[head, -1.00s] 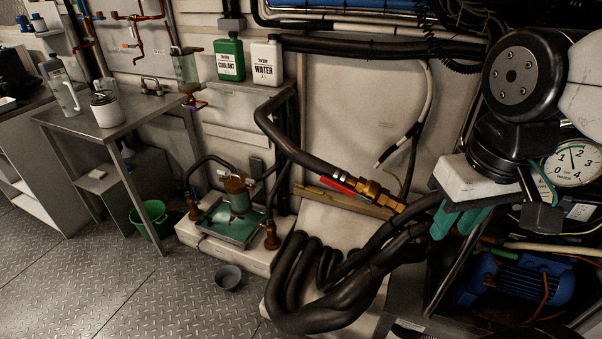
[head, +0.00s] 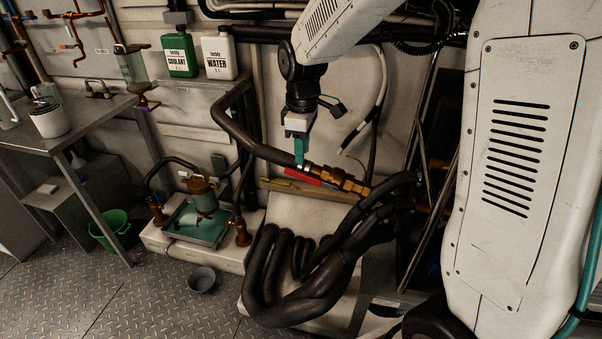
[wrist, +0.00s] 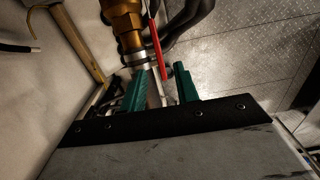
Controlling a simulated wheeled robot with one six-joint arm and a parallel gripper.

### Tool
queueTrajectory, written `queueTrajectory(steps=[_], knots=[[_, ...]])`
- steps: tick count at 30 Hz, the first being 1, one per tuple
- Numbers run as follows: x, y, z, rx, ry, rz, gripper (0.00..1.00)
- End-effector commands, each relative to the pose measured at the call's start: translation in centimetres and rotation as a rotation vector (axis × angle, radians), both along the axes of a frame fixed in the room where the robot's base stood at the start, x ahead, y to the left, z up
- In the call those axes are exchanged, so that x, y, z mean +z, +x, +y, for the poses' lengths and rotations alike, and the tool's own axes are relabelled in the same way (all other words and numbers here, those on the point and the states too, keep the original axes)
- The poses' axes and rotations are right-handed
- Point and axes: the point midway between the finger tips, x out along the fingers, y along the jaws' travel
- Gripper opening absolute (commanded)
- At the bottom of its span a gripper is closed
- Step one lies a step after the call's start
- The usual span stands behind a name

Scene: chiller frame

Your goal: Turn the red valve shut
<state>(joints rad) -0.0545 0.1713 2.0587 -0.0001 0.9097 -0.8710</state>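The red valve handle (head: 303,175) is a long lever on a brass valve (head: 340,181) at the end of a thick black hose, by the back wall. In the wrist view the red handle (wrist: 157,47) runs down from beside the brass fitting (wrist: 126,25), its free end appearing between my teal fingertips. My gripper (head: 301,158) points down at the hose end of the valve in the head view. In the wrist view my gripper (wrist: 163,75) is open, with a clear gap between the fingers. I cannot tell whether a finger touches the handle.
Thick black hoses (head: 290,290) loop in front of the valve. A green coolant jug (head: 180,54) and a white water jug (head: 219,57) stand on a shelf to the left. A grey bowl (head: 202,279) sits on open floor.

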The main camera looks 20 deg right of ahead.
Motion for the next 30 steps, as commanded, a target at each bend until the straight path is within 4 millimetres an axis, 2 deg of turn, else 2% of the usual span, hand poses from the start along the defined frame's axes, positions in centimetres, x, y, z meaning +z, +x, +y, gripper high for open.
queueTrajectory(steps=[5, 12, 16, 21, 28, 29, 30], knots=[[-1.8, 0.5, 0.1, 0.020, -0.001, 0.004, 0.31], [-5.7, 0.4, 0.2, 0.018, 0.000, 0.006, 0.31], [-7.2, 0.4, 0.2, 0.018, -0.001, 0.004, 0.31], [-8.2, 0.4, 0.2, 0.017, 0.000, 0.002, 0.31], [-8.2, 0.4, 0.2, 0.017, 0.000, 0.001, 0.31], [-8.2, 0.4, 0.2, 0.017, 0.000, 0.001, 0.25], [-8.2, 0.4, 0.2, 0.017, 0.000, 0.001, 0.14]])
